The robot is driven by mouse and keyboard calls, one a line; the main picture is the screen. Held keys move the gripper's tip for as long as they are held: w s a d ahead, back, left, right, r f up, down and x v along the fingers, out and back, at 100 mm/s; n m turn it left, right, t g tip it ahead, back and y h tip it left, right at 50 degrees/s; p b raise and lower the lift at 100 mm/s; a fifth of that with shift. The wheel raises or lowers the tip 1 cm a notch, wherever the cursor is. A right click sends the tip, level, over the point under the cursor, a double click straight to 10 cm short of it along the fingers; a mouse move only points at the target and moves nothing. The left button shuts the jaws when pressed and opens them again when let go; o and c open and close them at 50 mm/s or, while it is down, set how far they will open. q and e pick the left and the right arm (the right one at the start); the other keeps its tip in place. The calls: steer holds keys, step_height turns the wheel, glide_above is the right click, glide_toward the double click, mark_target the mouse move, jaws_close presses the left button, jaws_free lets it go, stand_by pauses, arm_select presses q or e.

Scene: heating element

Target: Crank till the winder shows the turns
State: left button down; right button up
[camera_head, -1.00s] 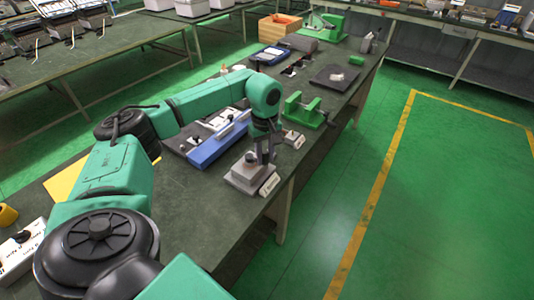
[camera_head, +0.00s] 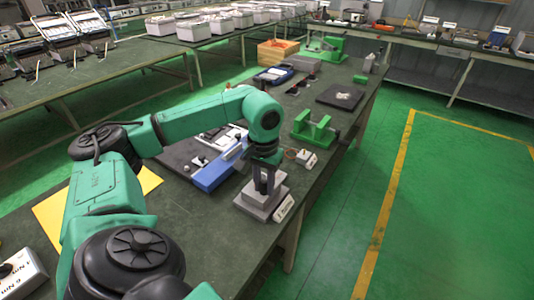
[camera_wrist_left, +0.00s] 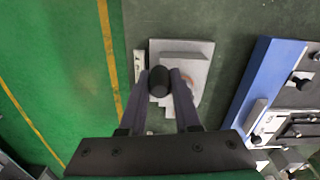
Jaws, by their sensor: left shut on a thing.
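A grey stepped winder block (camera_head: 250,205) with a white label plate (camera_head: 284,209) on its front sits near the right edge of the dark workbench. My left gripper (camera_head: 265,188) points down at it from above. In the left wrist view the winder's grey plate (camera_wrist_left: 192,52) lies beneath the fingers. There my left gripper (camera_wrist_left: 159,78) is shut on a black knob (camera_wrist_left: 159,84), which stands between the two fingers. The label's writing is too small to read, and no turn count is legible. My right gripper is not in view.
A blue-edged board (camera_head: 213,174) lies to the left of the winder. A small labelled block (camera_head: 306,158) and a green bracket fixture (camera_head: 313,128) stand behind it. A dark square plate (camera_head: 340,96) lies farther back. The green floor at right is clear.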

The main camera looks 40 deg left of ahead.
arm_select(q)
steer(key=shift+s+a+f+m, duration=0.1)
steer(key=shift+s+a+m, duration=0.2)
steer(key=shift+m, duration=0.4)
steer(key=shift+s+m+b, duration=0.1)
steer(key=shift+m+b, duration=0.2)
steer(key=shift+a, duration=0.1)
steer(key=c, duration=0.6)
jaws_free()
